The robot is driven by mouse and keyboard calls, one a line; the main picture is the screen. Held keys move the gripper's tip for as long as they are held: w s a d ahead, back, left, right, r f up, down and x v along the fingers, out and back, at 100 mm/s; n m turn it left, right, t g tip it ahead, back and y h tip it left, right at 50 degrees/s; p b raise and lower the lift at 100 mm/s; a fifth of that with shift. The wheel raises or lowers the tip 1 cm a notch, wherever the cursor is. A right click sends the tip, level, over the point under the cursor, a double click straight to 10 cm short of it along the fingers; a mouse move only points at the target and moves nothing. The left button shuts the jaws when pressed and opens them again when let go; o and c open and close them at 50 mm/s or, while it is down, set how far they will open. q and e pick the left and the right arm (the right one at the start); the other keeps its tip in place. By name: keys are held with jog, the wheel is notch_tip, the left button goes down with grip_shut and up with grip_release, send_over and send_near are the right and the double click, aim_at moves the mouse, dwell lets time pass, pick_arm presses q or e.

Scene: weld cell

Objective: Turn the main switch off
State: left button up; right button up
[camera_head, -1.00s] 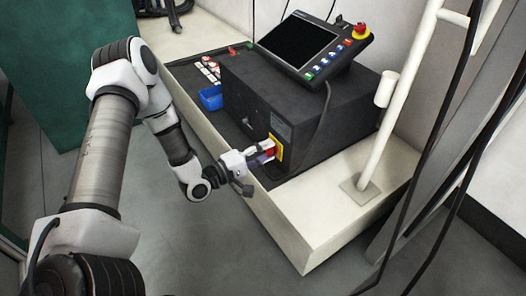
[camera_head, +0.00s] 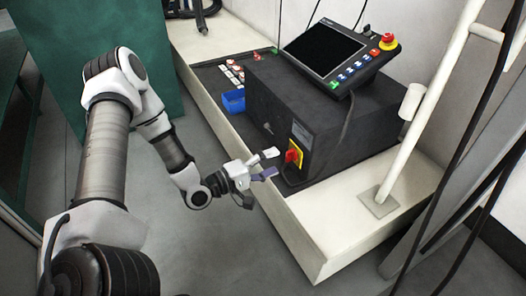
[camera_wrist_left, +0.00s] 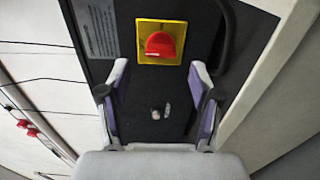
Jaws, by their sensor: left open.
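The main switch, a red knob (camera_head: 292,156) on a yellow plate (camera_head: 299,147), is on the end face of the black cabinet (camera_head: 330,128). The knob also shows in the wrist view (camera_wrist_left: 161,45), near the top, on its yellow plate (camera_wrist_left: 144,52). My left gripper (camera_head: 269,163) is open and empty, just left of the switch and apart from it. In the wrist view its two fingers (camera_wrist_left: 160,80) are spread, with the knob beyond and between their tips. Which way the knob is turned I cannot tell for sure. My right gripper is out of view.
A tilted panel (camera_head: 326,52) with colored buttons and a red emergency stop (camera_head: 388,41) sits on the cabinet. A blue bin (camera_head: 233,101) stands beside it. A white post (camera_head: 412,130) rises at the right. The floor in front of the pale bench (camera_head: 318,238) is clear.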

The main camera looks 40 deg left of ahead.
pick_arm(q)
jog(key=shift+v, duration=1.5)
jog(key=shift+d, duration=0.1)
